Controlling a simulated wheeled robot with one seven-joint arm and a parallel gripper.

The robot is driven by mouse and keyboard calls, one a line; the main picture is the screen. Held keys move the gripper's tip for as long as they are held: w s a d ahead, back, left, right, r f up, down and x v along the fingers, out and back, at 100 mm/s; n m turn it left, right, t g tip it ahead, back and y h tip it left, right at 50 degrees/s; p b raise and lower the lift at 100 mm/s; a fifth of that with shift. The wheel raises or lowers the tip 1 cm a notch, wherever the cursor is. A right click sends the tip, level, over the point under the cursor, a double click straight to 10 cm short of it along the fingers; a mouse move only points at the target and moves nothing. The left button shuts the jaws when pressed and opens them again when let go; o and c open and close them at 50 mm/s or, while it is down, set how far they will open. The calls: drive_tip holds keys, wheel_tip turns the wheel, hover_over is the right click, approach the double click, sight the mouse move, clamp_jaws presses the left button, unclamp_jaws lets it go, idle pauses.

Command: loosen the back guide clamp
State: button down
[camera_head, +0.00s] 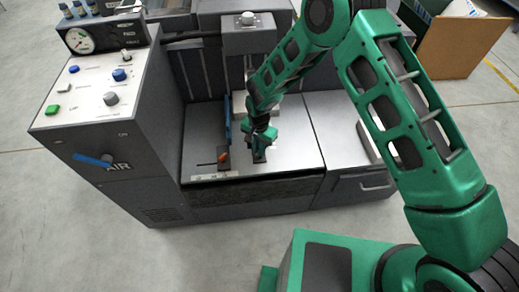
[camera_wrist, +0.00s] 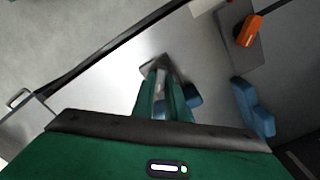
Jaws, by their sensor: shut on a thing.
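My gripper (camera_head: 259,150) is low over the machine's pale metal table. In the wrist view its green fingers (camera_wrist: 164,76) are close together above a small grey plate (camera_wrist: 152,68). They are shut on a guide clamp there, whose handle is mostly hidden between them. A second clamp has an orange lever (camera_head: 223,156) and stands left of my gripper in the head view. In the wrist view this orange lever (camera_wrist: 248,30) sits on a grey plate at upper right. A blue guide (camera_head: 228,120) stands by the clamps, and blue parts (camera_wrist: 252,106) show right of my fingers in the wrist view.
A grey control cabinet (camera_head: 105,95) with a gauge, knobs and a blue handle stands left of the table. A machine head (camera_head: 248,36) rises behind my gripper. A brown panel (camera_head: 460,45) stands at the back right. The floor in front is clear.

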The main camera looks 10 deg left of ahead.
drive_tip(key=n, duration=1.6)
drive_tip(key=shift+n, duration=0.3)
idle(0.4)
drive_tip(key=c, duration=1.8)
unclamp_jaws()
drive_tip(key=shift+o, duration=0.2)
wheel_tip(320, 180, up, 11)
drive_tip(key=shift+f, duration=0.15)
